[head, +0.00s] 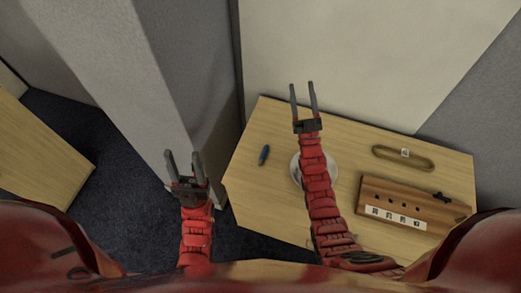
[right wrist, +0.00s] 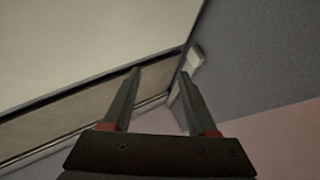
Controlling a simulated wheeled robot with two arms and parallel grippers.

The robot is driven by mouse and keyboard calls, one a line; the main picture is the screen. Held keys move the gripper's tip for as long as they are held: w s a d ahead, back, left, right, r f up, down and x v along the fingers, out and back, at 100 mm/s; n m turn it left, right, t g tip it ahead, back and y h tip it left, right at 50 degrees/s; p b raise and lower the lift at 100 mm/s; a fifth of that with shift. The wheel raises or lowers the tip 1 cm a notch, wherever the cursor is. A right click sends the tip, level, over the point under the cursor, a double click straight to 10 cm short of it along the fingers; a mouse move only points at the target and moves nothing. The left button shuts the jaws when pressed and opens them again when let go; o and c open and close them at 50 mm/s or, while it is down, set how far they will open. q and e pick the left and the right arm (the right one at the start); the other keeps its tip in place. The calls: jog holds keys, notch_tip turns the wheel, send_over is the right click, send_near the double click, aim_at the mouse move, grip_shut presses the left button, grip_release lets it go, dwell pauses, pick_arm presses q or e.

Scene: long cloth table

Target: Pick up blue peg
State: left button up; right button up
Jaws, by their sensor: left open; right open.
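The blue peg (head: 263,155) lies on the left part of the wooden table (head: 270,205) in the head view. My right gripper (head: 302,86) is open and empty, over the table's far edge, up and to the right of the peg in the picture. In the right wrist view my right gripper (right wrist: 162,72) shows two parted fingers with nothing between them; the peg is not in that view. My left gripper (head: 182,156) is open and empty, left of the table and of the peg. Neither gripper touches the peg.
A pale round dish (head: 296,168) is partly hidden under my right arm. A wooden block with holes (head: 400,203) and labels, a dark small item (head: 442,197) and a tan oval ring (head: 385,151) are at the right. A grey pillar (head: 150,90) stands beside my left gripper.

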jog(key=w+a+f+m+g+h, duration=0.1)
jog(key=w+f+g, duration=0.35)
jog(key=w, duration=0.35)
jog(key=w+a+f+m+g+h, duration=0.1)
jog(key=w+f+g, duration=0.3)
jog(key=w, duration=0.5)
jog(key=m+g+h, duration=0.3)
jog(key=m+g, duration=0.1)
jog(key=g, duration=1.2)
send_over(263, 154)
notch_tip(263, 154, down, 2)
jog(key=f, duration=0.1)
jog(key=f+b, duration=0.2)
jog(key=f, duration=0.1)
jog(key=f+b, duration=0.2)
jog(key=f, duration=0.1)
jog(key=f+b, duration=0.1)
jog(key=f, duration=0.2)
jog(key=shift+s+d+f+b, duration=0.1)
jog(key=shift+d+f+b, duration=0.25)
jog(key=shift+b, duration=0.05)
jog(key=shift+f+p, duration=0.3)
jog(key=shift+p, duration=0.05)
jog(key=shift+f, duration=0.55)
jog(key=shift+a+f+p, duration=0.1)
jog(key=shift+f+p, duration=0.4)
jog(key=shift+p, duration=0.15)
jog(key=shift+a+f+p, duration=0.2)
jog(key=shift+f+p, duration=0.5)
jog(key=shift+f, duration=1.45)
